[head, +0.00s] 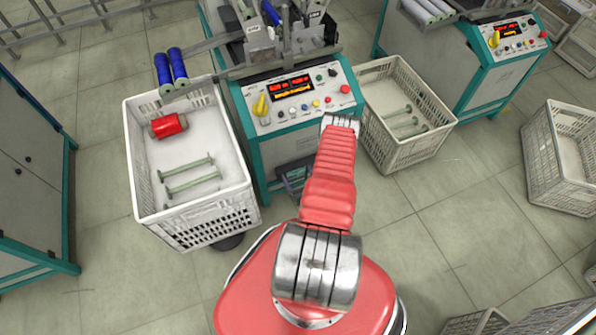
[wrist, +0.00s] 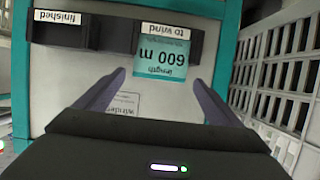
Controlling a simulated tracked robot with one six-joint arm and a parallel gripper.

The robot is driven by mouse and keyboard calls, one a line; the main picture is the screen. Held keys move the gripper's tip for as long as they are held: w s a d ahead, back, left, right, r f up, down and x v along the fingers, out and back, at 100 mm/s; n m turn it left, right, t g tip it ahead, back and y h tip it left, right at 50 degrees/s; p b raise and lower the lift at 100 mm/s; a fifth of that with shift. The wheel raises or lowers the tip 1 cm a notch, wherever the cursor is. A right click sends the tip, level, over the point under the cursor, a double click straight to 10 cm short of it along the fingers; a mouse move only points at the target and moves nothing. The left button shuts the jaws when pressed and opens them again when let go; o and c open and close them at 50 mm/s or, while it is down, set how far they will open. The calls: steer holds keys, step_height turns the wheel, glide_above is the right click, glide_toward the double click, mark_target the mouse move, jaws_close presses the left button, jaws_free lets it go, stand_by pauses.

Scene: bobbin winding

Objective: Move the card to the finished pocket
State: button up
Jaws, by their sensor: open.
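The card (wrist: 164,75) is teal and white with "length 600 m" on it, upside down in the wrist view.
A white crate (head: 185,222) with a red bobbin (head: 168,125) and empty spools stands left of the winding machine (head: 300,97). Another crate (head: 405,150) stands close on its right; a crate's slatted wall (wrist: 285,95) is near my gripper on the right.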

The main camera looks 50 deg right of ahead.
steer(key=v, duration=1)
steer(key=shift+w+a+r, duration=0.1)
steer(key=shift+a+r, duration=0.05)
stand_by(0.6)
